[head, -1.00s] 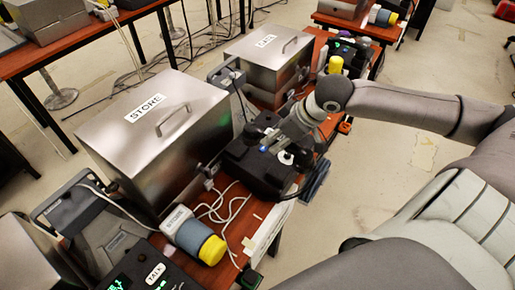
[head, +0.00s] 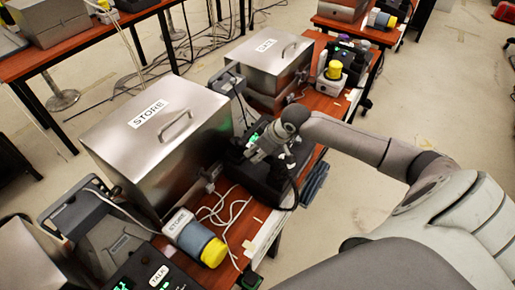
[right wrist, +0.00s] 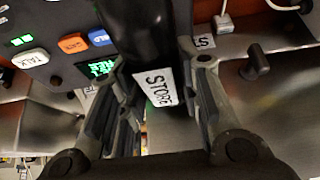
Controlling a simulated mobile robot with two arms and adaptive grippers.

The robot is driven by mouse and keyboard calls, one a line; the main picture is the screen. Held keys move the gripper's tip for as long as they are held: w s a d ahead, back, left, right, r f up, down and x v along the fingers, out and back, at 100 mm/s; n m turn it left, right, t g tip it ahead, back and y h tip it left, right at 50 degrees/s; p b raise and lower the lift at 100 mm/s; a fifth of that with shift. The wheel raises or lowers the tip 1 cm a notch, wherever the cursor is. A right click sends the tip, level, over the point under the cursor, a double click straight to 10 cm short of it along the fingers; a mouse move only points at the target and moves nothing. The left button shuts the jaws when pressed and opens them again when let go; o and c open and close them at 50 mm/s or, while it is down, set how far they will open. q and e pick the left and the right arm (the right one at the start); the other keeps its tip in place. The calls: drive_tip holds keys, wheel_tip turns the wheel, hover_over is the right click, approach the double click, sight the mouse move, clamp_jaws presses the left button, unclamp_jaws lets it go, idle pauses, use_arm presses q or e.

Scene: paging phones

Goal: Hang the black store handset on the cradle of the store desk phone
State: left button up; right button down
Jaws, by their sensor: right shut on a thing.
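The black handset with a white STORE label (right wrist: 160,87) is between the fingers of my right gripper (right wrist: 158,110), which is shut on it. In the head view my right gripper (head: 272,152) is above a black desk phone (head: 255,178) in front of the STORE box. In the right wrist view a phone panel (right wrist: 58,22) shows at upper left, with a white TALK button, orange and blue buttons and a green display. The cradle is not clear, and I cannot tell whether the handset touches it. My left gripper is not in view.
A metal STORE box (head: 150,140) stands behind the phone, with another metal box (head: 262,65) farther back. A grey and yellow cylinder labelled STORE (head: 195,238) and loose white cable (head: 230,212) lie nearer. A dark blue item (head: 314,182) is by the table edge.

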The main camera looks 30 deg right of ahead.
drive_tip(key=shift+f, duration=0.15)
drive_tip(key=c, duration=1.1)
unclamp_jaws()
drive_tip(key=shift+o, duration=0.2)
drive_tip(key=b+v, duration=0.1)
drive_tip(key=v, duration=1.1)
